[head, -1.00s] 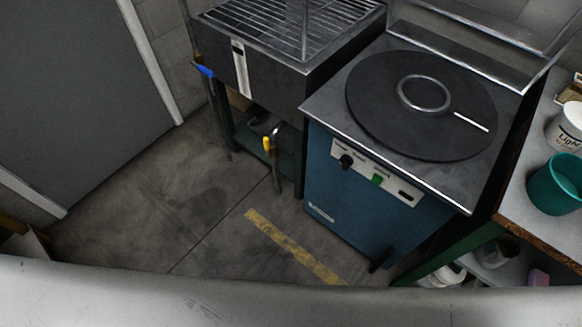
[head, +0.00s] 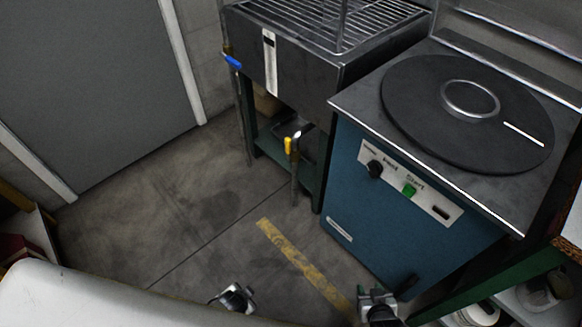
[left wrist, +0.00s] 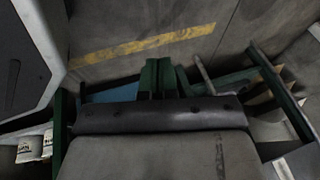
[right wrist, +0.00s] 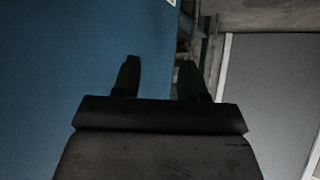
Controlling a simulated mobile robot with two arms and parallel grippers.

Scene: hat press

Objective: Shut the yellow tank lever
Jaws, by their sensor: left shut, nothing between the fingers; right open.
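The yellow tank lever (head: 288,146) shows in the head view below the grey metal tank (head: 300,72), on a thin pipe left of the blue cabinet. It points roughly upright in the picture. My right gripper (head: 378,298) is low at the front of the blue cabinet, well below and right of the lever; in the right wrist view its fingers (right wrist: 160,62) are apart and empty. My left gripper (head: 232,298) is at the lower edge, below and left of the lever; in the left wrist view its fingers (left wrist: 157,66) are together. Neither touches the lever.
The blue cabinet (head: 400,215), topped by a round black plate (head: 430,110), stands right of the lever. A blue lever (head: 233,62) is at the tank's left corner. A green-framed shelf (head: 480,270) is at lower right. The floor (head: 180,200) in front is free.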

